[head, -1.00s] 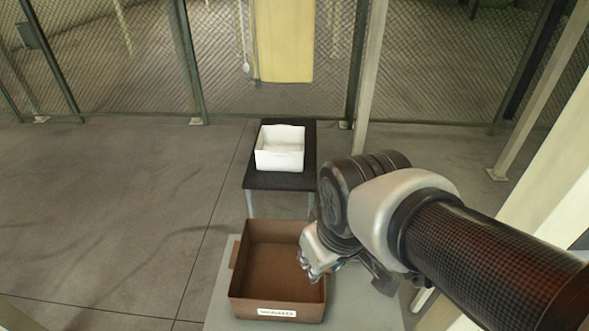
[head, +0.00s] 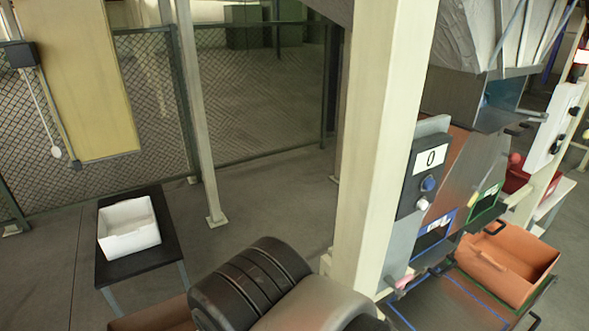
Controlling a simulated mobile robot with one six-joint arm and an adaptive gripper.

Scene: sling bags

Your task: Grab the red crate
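A red crate (head: 516,178) shows at the right side of the head view. It sits on a pale stand behind the sorting machine, partly hidden by the machine and a cream post. Closer, an orange-brown crate (head: 522,268) lies tilted below the machine's chutes. My gripper is out of view; only my arm's dark joint shows at the bottom centre. It hides part of a brown crate (head: 152,318) at the bottom edge.
A white bin (head: 128,232) stands on a small black table (head: 165,252) at the left. A thick cream pillar (head: 380,130) and a control panel marked 0 (head: 423,170) stand between my arm and the crates at the right. Mesh fencing (head: 265,90) runs behind.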

